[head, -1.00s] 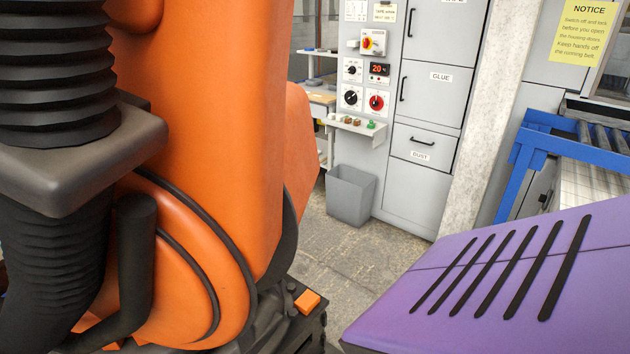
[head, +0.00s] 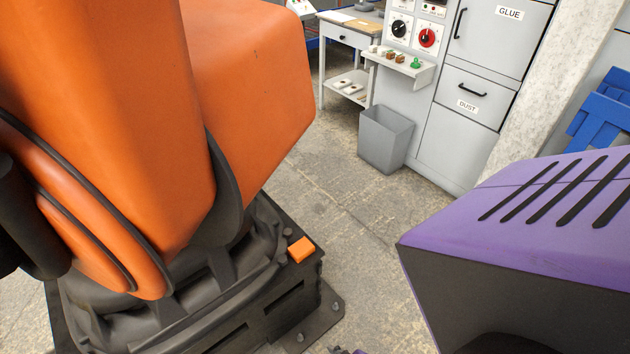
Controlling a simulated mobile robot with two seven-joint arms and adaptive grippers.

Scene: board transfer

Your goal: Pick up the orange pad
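The orange pad (head: 301,249) is a small flat block. It lies on the corner of the black base (head: 270,312) of a large orange machine arm, just right of the arm's dark foot. Its top and front side show, and nothing touches it from above. Neither of my grippers can be made out in the head view. Only a small dark piece shows at the bottom edge, too little to tell what it is.
The orange machine arm (head: 250,90) fills the left. A purple housing with black slots (head: 540,230) stands close on the right. Bare floor (head: 355,240) lies between them. Behind are a grey bin (head: 386,140), grey cabinets (head: 465,130) and a small table (head: 345,40).

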